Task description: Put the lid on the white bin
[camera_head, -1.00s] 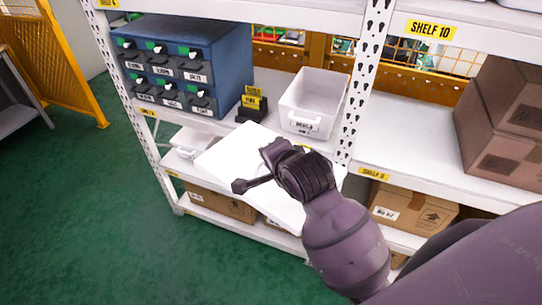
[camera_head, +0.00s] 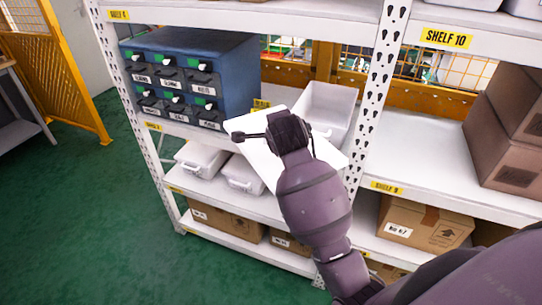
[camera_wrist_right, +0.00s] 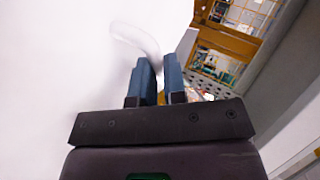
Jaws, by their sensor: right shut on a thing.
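The white bin (camera_head: 325,108) stands open on the middle shelf, right of the blue drawer cabinet. My right gripper (camera_head: 287,131) is shut on the flat white lid (camera_head: 257,155) and holds it tilted in front of the shelf. The lid overlaps the bin's lower front in the head view, apart from its open top. In the right wrist view, the lid (camera_wrist_right: 60,70) fills the left side, with its curved handle (camera_wrist_right: 136,38) by the blue fingers of the gripper (camera_wrist_right: 161,68). The finger contact is partly blurred. My left gripper is out of view.
The blue drawer cabinet (camera_head: 190,80) stands left of the bin. A perforated white post (camera_head: 382,85) rises close on its right. Lidded white bins (camera_head: 203,158) and cardboard boxes (camera_head: 225,222) fill lower shelves. The shelf above (camera_head: 250,18) limits headroom.

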